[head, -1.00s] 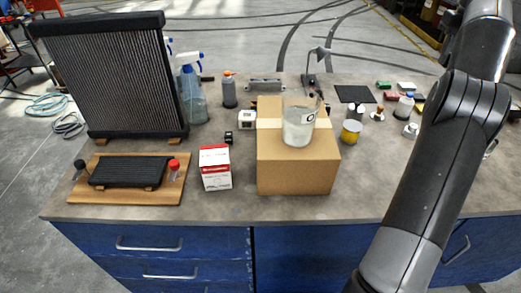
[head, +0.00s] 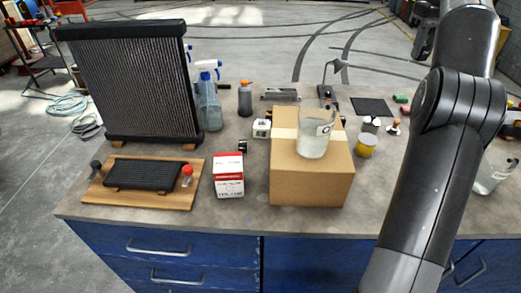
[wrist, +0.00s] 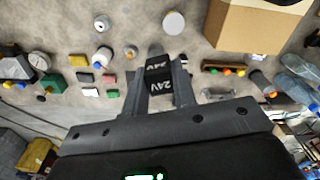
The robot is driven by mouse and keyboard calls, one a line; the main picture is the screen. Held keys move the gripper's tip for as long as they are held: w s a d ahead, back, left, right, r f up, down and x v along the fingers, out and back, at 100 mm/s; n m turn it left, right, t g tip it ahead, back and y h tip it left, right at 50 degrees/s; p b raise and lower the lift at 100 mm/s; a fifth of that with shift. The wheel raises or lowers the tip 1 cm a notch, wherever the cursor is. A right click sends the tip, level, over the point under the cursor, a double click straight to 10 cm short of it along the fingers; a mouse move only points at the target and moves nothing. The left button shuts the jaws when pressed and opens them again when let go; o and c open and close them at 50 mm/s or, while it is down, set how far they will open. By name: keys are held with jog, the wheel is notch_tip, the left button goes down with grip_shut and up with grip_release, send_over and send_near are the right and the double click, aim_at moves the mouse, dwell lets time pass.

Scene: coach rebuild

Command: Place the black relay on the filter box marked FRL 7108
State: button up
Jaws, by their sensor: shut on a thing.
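My gripper (wrist: 160,70) is shut on a black relay (wrist: 158,86) with white "24V" lettering, seen in the wrist view. It holds the relay above the workbench, with small bench items beyond it. The gripper's fingertips cannot be made out in the head view. A red-and-white filter box (head: 229,178) stands upright on the bench in the head view, left of a cardboard carton. Its small print is too blurred to read. A small black block (head: 243,146) lies just behind it. The relay is apart from the box.
The cardboard carton (head: 310,180) carries a clear beaker (head: 314,135). A wooden board (head: 185,197) with a small black filter lies left of the box. A tall radiator (head: 135,85) and a spray bottle (head: 209,105) stand behind. Another clear container (head: 493,175) is at the right.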

jog(key=s+a+r+n, duration=0.15)
jog(key=a+n, duration=0.35)
jog(key=a, duration=1)
jog(key=n, duration=0.9)
send_over(228, 162)
jog(key=f, duration=2.1)
jog(key=shift+d, duration=0.2)
jog(key=shift+a+f, duration=0.25)
jog(key=shift+f, duration=1.95)
